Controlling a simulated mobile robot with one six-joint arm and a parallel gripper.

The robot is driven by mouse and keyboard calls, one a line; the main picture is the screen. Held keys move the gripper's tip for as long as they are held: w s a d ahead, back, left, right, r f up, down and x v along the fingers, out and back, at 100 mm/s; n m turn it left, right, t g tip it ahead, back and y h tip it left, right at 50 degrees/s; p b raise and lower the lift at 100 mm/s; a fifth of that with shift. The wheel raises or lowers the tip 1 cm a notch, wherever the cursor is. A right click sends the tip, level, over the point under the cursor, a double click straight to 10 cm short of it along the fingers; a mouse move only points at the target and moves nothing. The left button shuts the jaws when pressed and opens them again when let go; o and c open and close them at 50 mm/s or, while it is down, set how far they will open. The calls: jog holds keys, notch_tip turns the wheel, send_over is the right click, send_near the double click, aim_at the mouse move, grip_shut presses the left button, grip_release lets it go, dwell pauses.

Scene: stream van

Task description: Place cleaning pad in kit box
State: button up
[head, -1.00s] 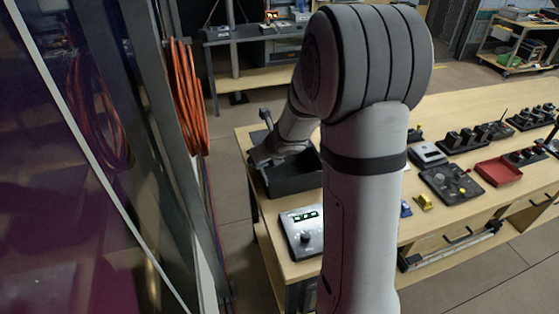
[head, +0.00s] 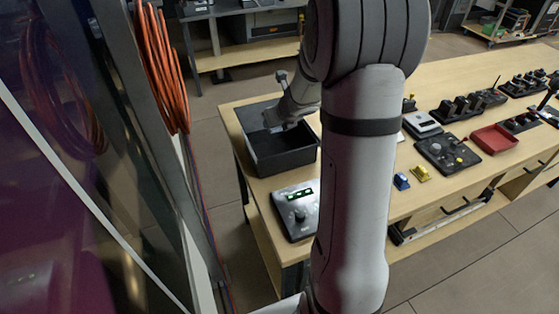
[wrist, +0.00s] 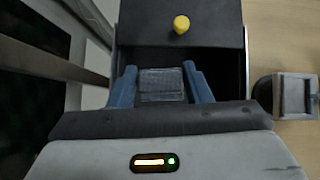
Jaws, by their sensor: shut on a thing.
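The cleaning pad appears to be the grey, textured rectangle (wrist: 161,84) between my two blue fingers in the wrist view. My gripper (wrist: 160,76) is shut on it. The kit box appears to be the black open box (head: 270,167) at the near left end of the wooden bench in the head view. My gripper (head: 282,124) is over the box's opening there, towards the back; the pad cannot be made out in that view. In the wrist view the dark box interior (wrist: 222,68) lies around and beyond the fingers. Height above the floor of the box is unclear.
A panel with green displays and a knob (head: 297,208) sits just in front of the box. A yellow knob-like thing (wrist: 181,24) shows on a dark surface ahead. A grey block (wrist: 295,95) stands right of the box. Orange hoses (head: 160,65) hang left.

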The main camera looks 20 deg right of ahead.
jog(key=shift+d+f+b, duration=0.4)
jog(key=shift+f+b, duration=0.8)
jog(key=shift+f, duration=0.6)
jog(key=shift+d+f+b, duration=0.4)
jog(key=shift+f+b, duration=0.85)
jog(key=shift+f, duration=0.5)
jog(key=shift+d+f+b, duration=0.4)
jog(key=shift+f+b, duration=0.8)
jog(key=shift+f, duration=0.6)
jog(key=shift+f+b, duration=0.65)
jog(key=shift+b, duration=0.05)
jog(key=o, duration=1)
jog(key=shift+r, duration=0.1)
